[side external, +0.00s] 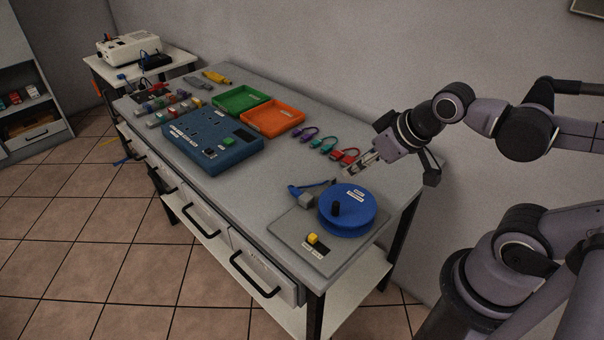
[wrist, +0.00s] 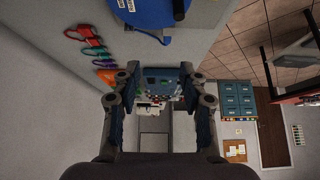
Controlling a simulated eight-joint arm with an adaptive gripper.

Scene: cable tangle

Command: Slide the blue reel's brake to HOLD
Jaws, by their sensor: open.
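The blue reel (side external: 347,211) lies on a grey base plate (side external: 287,234) at the near right end of the workbench. It has a black crank knob (side external: 336,209) and white labels on top. A yellow brake slider (side external: 313,239) sits on the plate in front of the reel, beside small labels I cannot read. My gripper (side external: 352,170) is open and empty, above the bench behind the reel, apart from it. In the wrist view the reel (wrist: 138,12) shows at the top edge, above my open fingers (wrist: 154,84). The brake slider is not visible there.
Colored cable loops, purple, teal and red (side external: 345,157), lie beside my gripper. A blue panel box (side external: 212,140), a green tray (side external: 240,99) and an orange tray (side external: 271,118) stand further left. A blue plug with a cable (side external: 296,191) lies by the reel. The plate around the slider is clear.

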